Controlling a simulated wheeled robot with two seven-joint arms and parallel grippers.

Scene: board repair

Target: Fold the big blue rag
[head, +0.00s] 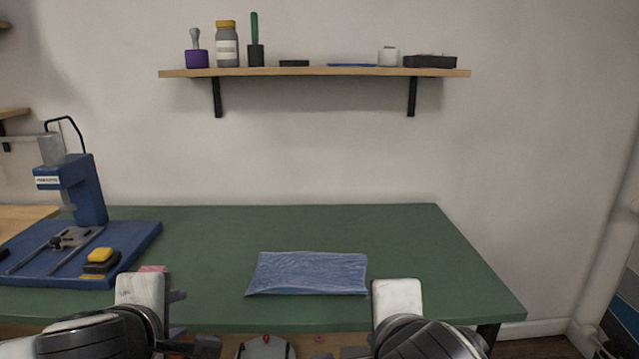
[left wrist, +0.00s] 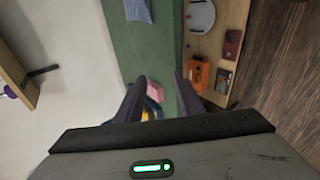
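The big blue rag (head: 308,274) lies spread flat on the green table near its front edge, roughly rectangular with slight wrinkles. A blue-grey patch at the top of the left wrist view (left wrist: 138,10) looks like the same rag. My left gripper (head: 188,320) is at the table's front edge, left of the rag and apart from it. In the left wrist view its two dark fingers (left wrist: 160,92) stand apart with nothing held between them. My right arm comes in below and right of the rag, but its fingers do not show.
A blue press (head: 90,190) stands on the table's left, with a yellow-and-black block (head: 101,258) on its base. A pink item (head: 152,269) lies beside my left arm. A wall shelf (head: 315,72) holds jars and tools. The table's green surface (head: 430,245) is clear around the rag.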

